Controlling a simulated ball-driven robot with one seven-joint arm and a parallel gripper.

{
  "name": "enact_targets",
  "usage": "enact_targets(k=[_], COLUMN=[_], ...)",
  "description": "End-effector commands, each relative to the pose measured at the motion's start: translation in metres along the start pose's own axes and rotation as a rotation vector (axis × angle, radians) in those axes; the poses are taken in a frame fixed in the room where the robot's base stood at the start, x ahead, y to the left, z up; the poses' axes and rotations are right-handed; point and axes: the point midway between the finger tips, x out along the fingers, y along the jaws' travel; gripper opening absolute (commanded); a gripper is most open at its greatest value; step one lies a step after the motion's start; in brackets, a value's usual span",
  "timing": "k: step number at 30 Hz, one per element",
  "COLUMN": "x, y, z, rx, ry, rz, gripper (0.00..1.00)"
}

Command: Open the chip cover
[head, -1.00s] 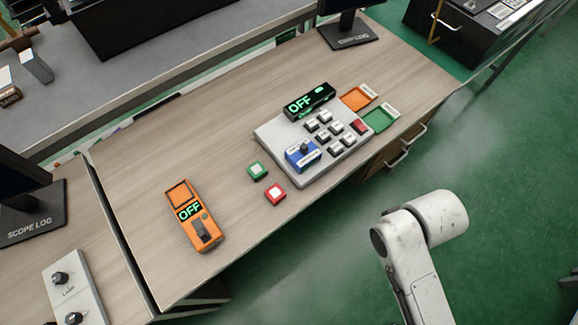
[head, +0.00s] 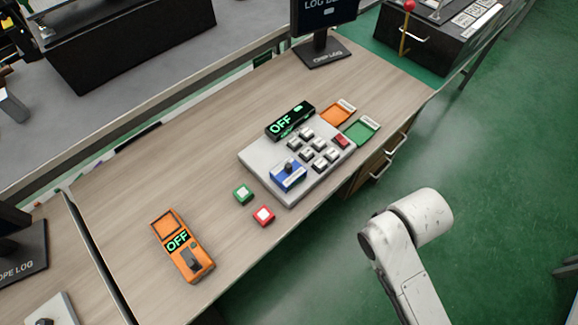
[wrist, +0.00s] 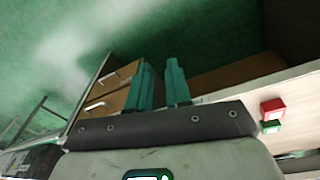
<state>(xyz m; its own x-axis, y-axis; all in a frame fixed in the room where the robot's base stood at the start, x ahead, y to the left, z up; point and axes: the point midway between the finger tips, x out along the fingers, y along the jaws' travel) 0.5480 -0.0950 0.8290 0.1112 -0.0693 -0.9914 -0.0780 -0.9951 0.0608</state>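A grey panel (head: 257,158) with an OFF display (head: 290,121), several keys and a blue lever fixture (head: 288,177) lies on the wooden desk in the head view. The blue fixture, with a dark knob on top, sits at the panel's front left corner; I cannot tell for sure whether it is the chip cover. My gripper (wrist: 160,68) shows in the wrist view with two teal fingers apart and nothing between them. It is away from the panel, with the desk drawers and green floor behind it. The gripper is out of the head view.
A green button block (head: 242,194) and a red one (head: 264,216) lie left of the panel. An orange handheld device (head: 183,246) reading OFF lies further left. Orange (head: 336,115) and green (head: 361,131) trays lie right. A CHIP LOG monitor (head: 325,52) stands behind.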

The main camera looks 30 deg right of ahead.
Motion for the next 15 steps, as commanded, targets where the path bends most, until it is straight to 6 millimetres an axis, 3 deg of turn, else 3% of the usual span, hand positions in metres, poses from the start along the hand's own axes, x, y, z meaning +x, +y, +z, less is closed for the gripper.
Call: enact_targets(k=[4, 8, 15], x=[-0.005, -0.023, -0.062], y=[0.035, 0.063, 0.085], z=[-0.060, -0.116, -0.192], rx=[0.100, 0.237, 0.529], ry=[0.086, 0.170, 0.282], rz=[0.117, 0.211, 0.286], gripper=[0.34, 0.45, 0.45])
